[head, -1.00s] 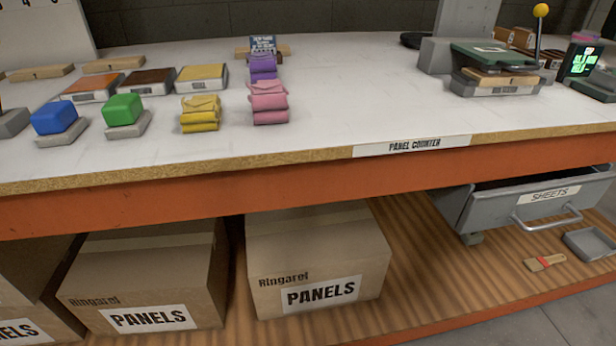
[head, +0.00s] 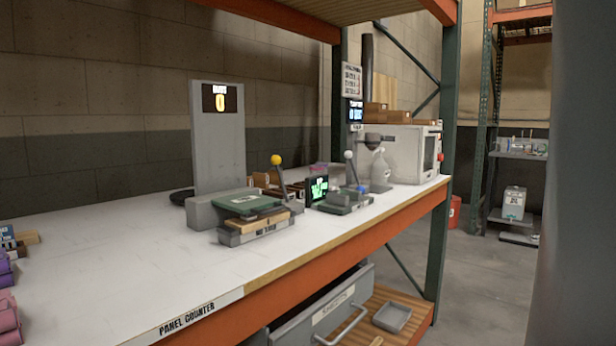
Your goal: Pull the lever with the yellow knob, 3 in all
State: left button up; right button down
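The lever with the yellow knob (head: 277,160) stands nearly upright at the right side of a grey press (head: 225,211) on the white counter. The press has a green top plate (head: 249,202) with a wooden panel (head: 262,220) under it. A grey upright board behind it carries a display (head: 219,98) that reads 0. Neither of my grippers shows in this view, so nothing is near the lever.
An open drawer (head: 318,312) juts out below.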

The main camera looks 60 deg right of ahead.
aim_at(275, 160)
jog(key=z, duration=1.7)
jog(key=i+l+u, duration=0.35)
jog(key=i+l, duration=0.2)
jog(key=i+l+u, duration=0.2)
jog(key=l, duration=0.25)
jog(key=i+l+u, duration=0.15)
jog(key=i+l, duration=0.15)
jog(key=i+l+u, duration=0.2)
jog(key=l, duration=0.3)
